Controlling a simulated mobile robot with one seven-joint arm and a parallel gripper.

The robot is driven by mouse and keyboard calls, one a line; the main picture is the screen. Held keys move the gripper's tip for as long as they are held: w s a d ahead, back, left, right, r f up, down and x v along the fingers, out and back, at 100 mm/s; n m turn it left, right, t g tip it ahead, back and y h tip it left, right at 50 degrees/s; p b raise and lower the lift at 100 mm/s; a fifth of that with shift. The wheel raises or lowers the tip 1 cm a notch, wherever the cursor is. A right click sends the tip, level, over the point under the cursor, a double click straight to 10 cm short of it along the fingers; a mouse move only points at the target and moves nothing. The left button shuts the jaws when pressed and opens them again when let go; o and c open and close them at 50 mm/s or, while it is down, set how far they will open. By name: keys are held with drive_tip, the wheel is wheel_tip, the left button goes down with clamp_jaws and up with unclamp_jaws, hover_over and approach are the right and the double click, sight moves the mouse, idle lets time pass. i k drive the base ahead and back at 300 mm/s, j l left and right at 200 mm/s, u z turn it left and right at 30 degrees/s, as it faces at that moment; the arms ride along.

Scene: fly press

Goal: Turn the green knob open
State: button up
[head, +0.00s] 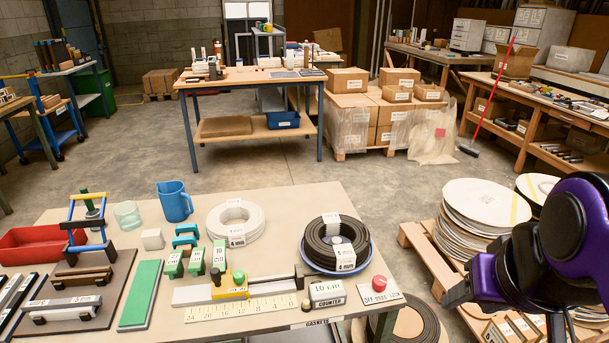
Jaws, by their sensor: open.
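A small green upright piece (86,193) stands on a dark round part behind the blue-and-yellow frame at the left of the front table; I cannot tell whether it is the green knob. A rounded yellowish-green knob (239,277) sits on the yellow slide (232,289) of the long measuring stop at the table's middle. How far either is turned cannot be told. My purple and black arm is at the right edge, over the pallet side, apart from the table things. Its jaws cannot be made out.
The front table (330,199) carries green numbered blocks (196,262), a blue jug (174,201), a white coil (236,222), a black coil (336,242), a counter (327,292) and a red button (379,283). A red tray (30,246) is at left. Stacked discs (478,207) stand right.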

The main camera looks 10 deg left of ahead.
sight(239, 275)
drive_tip(key=j+u, duration=0.2)
drive_tip(key=u, duration=1.15)
drive_tip(key=j+z, duration=0.35)
drive_tip(key=i+j+z, duration=0.15)
drive_tip(key=z, duration=0.15)
drive_tip(key=i+j+z, duration=0.1)
drive_tip(key=j+z, duration=0.25)
